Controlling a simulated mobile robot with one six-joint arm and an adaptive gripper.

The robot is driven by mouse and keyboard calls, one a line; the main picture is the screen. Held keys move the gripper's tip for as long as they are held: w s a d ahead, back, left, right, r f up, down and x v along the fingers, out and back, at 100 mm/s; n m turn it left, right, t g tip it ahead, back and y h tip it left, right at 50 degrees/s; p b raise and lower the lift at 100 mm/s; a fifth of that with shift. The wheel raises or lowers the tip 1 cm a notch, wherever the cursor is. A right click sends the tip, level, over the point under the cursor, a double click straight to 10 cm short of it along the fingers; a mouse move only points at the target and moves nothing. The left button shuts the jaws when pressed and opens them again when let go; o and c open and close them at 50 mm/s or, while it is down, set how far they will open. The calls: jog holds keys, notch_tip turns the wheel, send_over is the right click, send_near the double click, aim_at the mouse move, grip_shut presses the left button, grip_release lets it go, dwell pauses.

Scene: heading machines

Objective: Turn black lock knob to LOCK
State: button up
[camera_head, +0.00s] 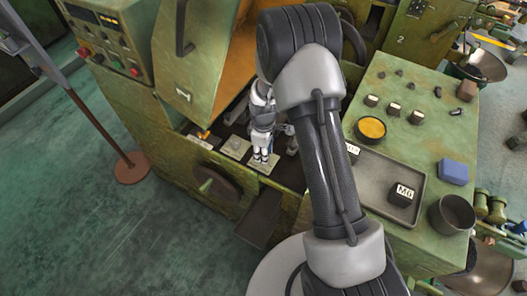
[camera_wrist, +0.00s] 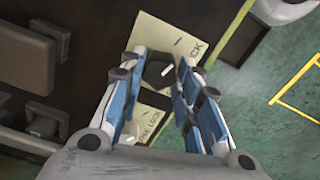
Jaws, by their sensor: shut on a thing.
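The black lock knob (camera_wrist: 158,74) shows in the wrist view between my gripper's two fingertips, with a short white mark on top. It sits on a cream label plate (camera_wrist: 160,35) whose visible letters end in "CK". The white mark is tilted; I cannot tell exactly which label it points to. My gripper (camera_wrist: 163,68) is shut on the knob, one blue-and-white finger on each side. In the head view my gripper (camera_head: 262,157) reaches down to a cream plate on the green machine, and the knob is hidden there.
Another cream plate (camera_wrist: 150,122) lies partly behind the fingers. A further plate (camera_head: 235,147) is left of my gripper. The green bench (camera_head: 420,75) at right carries small blocks, an orange-filled dish (camera_head: 370,129) and a blue block (camera_head: 453,172). Open floor (camera_head: 110,220) lies left.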

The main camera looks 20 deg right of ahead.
jog(key=shift+n, duration=0.4)
jog(key=o, duration=1.1)
notch_tip(320, 180, up, 12)
jog(key=shift+r, duration=0.1)
dwell(0.5)
